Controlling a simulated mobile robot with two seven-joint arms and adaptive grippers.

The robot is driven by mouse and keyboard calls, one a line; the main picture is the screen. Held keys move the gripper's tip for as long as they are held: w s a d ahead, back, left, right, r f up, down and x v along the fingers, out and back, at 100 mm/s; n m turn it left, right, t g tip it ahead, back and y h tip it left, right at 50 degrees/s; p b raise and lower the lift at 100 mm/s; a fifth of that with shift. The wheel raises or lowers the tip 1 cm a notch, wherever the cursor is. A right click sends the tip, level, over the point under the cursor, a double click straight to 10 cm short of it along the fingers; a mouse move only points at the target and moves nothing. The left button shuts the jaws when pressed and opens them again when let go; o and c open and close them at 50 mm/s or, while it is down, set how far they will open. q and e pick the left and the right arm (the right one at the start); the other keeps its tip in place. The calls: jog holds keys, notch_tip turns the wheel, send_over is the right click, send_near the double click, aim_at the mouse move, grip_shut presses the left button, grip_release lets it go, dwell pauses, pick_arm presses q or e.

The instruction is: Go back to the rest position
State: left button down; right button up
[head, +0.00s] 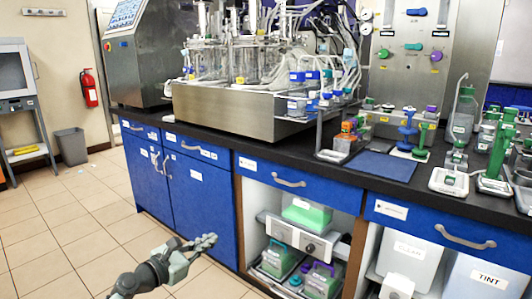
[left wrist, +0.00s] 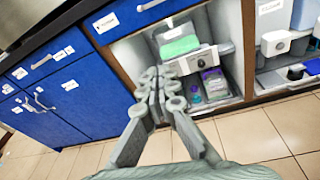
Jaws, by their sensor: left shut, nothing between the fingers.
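My left gripper (head: 205,242) is low in the head view, in front of the blue cabinet doors and over the tiled floor. Its fingers are shut with nothing between them. In the left wrist view the gripper (left wrist: 160,78) points toward the open shelf bay, its fingertips together. It appears apart from the cabinet. My right gripper is not in view.
A blue cabinet (head: 205,193) with a black worktop (head: 240,142) runs along the scene, carrying glass bioreactors (head: 240,62). An open bay holds a green-filled container (head: 307,212). A grey bin (head: 71,146) stands at left. The tiled floor (head: 80,230) at left is clear.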

pick_arm(q)
jog(key=a+m+y, duration=0.1)
jog(key=a+y, duration=0.1)
jog(key=a, duration=0.9)
jog(key=s+a+f+m+g+y, duration=0.2)
jog(key=s+a+f+m+g, duration=0.1)
jog(key=s+f+m, duration=0.7)
jog(key=s+a+f+m+g+y, duration=0.35)
jog(key=s+f+m, duration=0.35)
jog(key=f, duration=0.4)
jog(key=s+a+f+m+g+y, duration=0.2)
jog(key=s+a+f+m+y, duration=0.1)
jog(key=s+a+m, duration=0.55)
jog(key=s+a+f+m+g+y, duration=0.25)
jog(key=s+a+m, duration=0.25)
jog(key=s, duration=0.6)
jog(key=s+d+f+n+h, duration=0.1)
jog(key=d+f, duration=0.2)
jog(key=d, duration=0.6)
jog(key=s+d+f+n+h, duration=0.2)
jog(key=d+f, duration=0.1)
jog(key=d, duration=0.7)
jog(key=shift+d+f, duration=0.25)
jog(key=shift+d, duration=0.05)
